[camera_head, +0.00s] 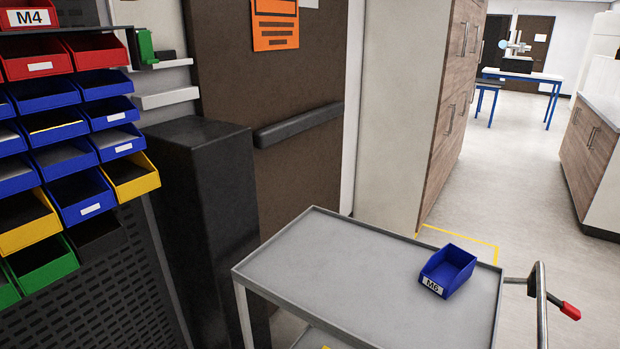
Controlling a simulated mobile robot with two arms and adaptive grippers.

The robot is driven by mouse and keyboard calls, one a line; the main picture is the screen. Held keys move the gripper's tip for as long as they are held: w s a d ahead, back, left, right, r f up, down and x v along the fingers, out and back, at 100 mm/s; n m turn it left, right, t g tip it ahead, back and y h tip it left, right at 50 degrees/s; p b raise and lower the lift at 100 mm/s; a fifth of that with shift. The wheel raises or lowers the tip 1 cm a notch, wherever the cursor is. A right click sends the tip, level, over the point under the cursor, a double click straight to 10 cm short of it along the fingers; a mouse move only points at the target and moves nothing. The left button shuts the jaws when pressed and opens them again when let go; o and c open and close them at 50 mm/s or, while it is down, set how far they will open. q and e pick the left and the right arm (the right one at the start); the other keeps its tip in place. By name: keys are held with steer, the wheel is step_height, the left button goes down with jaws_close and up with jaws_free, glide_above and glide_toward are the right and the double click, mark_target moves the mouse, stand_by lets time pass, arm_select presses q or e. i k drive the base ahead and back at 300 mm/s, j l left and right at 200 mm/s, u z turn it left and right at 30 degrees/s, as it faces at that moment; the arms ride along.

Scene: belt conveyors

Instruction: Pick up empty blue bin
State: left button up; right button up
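A small blue bin (449,270) with a white label reading M6 sits upright on the grey top of a cart (350,268), near its right end. Its open top faces up and its inside looks empty. More blue bins (82,195) hang on a rack at the left, among red, yellow, green and black ones. Neither of my grippers shows in the head view.
The cart's top is bare apart from the bin. A handle with a red grip (569,311) sticks out at its right. A black box-like column (205,200) stands between rack and cart. Tall cabinets (405,110) stand behind. Open floor (520,180) lies at the right.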

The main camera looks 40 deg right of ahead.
mark_target(447, 270)
steer(key=z, duration=2.1)
